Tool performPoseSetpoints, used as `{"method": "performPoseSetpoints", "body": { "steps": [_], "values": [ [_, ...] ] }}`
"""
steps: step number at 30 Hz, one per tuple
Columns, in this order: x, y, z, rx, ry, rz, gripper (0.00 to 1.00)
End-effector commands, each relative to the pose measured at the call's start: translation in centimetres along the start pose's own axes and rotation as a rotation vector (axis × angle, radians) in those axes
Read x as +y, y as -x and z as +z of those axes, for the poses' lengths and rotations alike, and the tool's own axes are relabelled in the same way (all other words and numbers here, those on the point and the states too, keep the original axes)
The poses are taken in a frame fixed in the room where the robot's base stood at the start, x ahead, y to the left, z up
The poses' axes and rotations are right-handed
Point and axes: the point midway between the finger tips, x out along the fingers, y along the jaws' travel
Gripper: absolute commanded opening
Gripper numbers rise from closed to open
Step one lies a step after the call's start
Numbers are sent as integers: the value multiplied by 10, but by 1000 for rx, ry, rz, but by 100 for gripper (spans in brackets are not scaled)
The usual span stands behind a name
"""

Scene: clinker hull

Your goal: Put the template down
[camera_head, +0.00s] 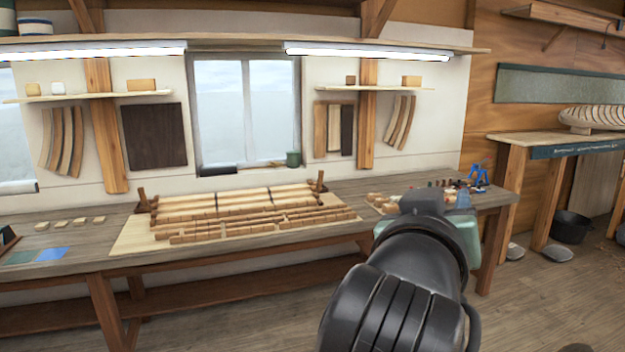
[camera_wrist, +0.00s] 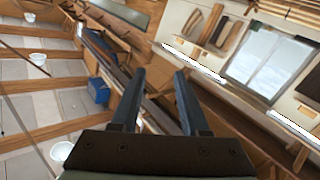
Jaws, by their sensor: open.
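My gripper (camera_wrist: 160,73) shows in the wrist view with its two dark fingers apart. Nothing is held between them, and the view past them is tilted. In the head view my dark arm reaches toward the right part of the workbench (camera_head: 345,236) and the fingers are hidden. I cannot tell which thing is the template. Curved wooden pieces hang on the wall at left (camera_head: 62,142) and others hang right of the window (camera_head: 400,122). A blue flat piece (camera_head: 52,254) lies at the bench's left end.
A pale board (camera_head: 128,241) with rows of wooden strips (camera_head: 240,207) covers the bench middle. Small blocks (camera_head: 80,222) lie left of it. Small tools, including a blue one (camera_head: 478,175), stand at the right end, partly behind my arm. A black bucket (camera_head: 571,227) stands on the floor.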

Motion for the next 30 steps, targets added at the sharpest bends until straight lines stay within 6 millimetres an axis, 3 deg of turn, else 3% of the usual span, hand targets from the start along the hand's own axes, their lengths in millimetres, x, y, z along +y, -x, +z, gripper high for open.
{"method": "performPoseSetpoints", "body": {
  "steps": [1,3,6,9,12,22,30],
  "values": [
    [5,23,-37,181,-50,0,45],
    [0,63,-83,414,-142,-54,45],
    [-11,123,-125,663,-267,-170,45],
    [-17,169,-146,811,-363,-275,45],
    [-20,193,-154,881,-419,-337,45],
    [-20,200,-157,902,-436,-355,45],
    [-29,198,-126,901,-436,-358,45]
  ]
}}
